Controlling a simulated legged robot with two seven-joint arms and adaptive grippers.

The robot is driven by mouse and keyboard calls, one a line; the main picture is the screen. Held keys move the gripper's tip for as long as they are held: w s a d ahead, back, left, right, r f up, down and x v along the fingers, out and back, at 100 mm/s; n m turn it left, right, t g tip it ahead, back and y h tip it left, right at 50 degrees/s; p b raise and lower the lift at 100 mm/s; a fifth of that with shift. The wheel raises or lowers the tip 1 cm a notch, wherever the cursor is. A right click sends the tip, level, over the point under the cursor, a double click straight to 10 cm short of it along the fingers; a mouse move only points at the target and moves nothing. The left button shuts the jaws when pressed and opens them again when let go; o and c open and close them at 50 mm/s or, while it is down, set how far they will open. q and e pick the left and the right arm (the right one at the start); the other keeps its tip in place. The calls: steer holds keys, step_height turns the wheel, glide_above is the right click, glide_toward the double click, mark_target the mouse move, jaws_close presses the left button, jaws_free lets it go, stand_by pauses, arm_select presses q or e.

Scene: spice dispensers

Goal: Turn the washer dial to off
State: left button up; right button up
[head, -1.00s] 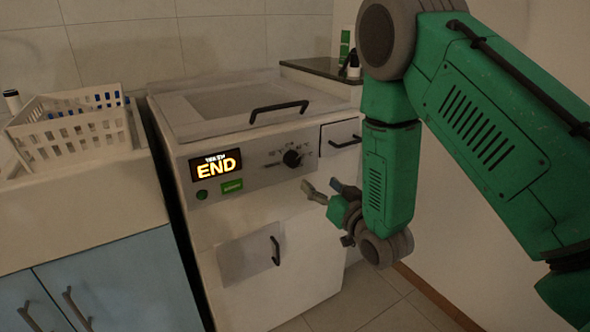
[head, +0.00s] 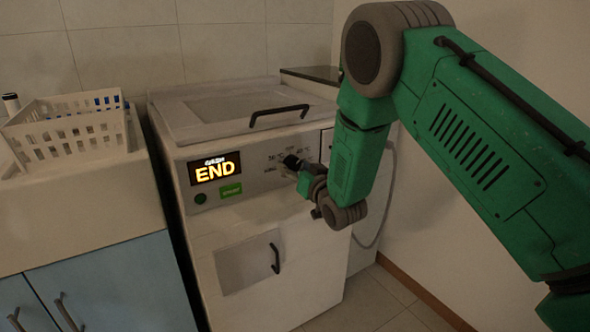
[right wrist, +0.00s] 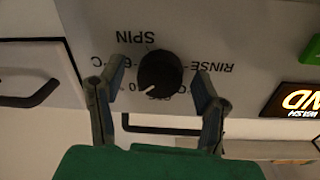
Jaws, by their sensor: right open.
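The washer (head: 240,210) has a black dial (head: 291,160) on its front panel, at the right of a lit display (head: 215,168) reading END. In the right wrist view the dial (right wrist: 160,72) is a round black knob with a white mark pointing down-left. Upside-down labels around it include SPIN and RINSE. My right gripper (head: 299,168) is at the panel, partly covering the dial's surroundings in the head view. In the right wrist view its open fingers (right wrist: 158,76) stand on either side of the dial, with gaps between. My left gripper is not in view.
A black lid handle (head: 280,113) sticks out above the panel. A green button (head: 230,190) is under the display. A white basket (head: 65,135) stands on the counter at left. A wall closes off the right side. Floor shows below right.

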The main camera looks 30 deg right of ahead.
steer(key=shift+c, duration=0.3)
steer(key=c, duration=1.1)
steer(key=shift+n, duration=0.4)
steer(key=n+p, duration=0.1)
steer(key=n, duration=0.2)
steer(key=shift+n, duration=0.4)
steer(key=n+p, duration=0.1)
steer(key=n, duration=0.4)
steer(key=shift+f, duration=0.1)
steer(key=shift+n, duration=0.3)
steer(key=o, duration=1.2)
steer(key=shift+c, duration=0.2)
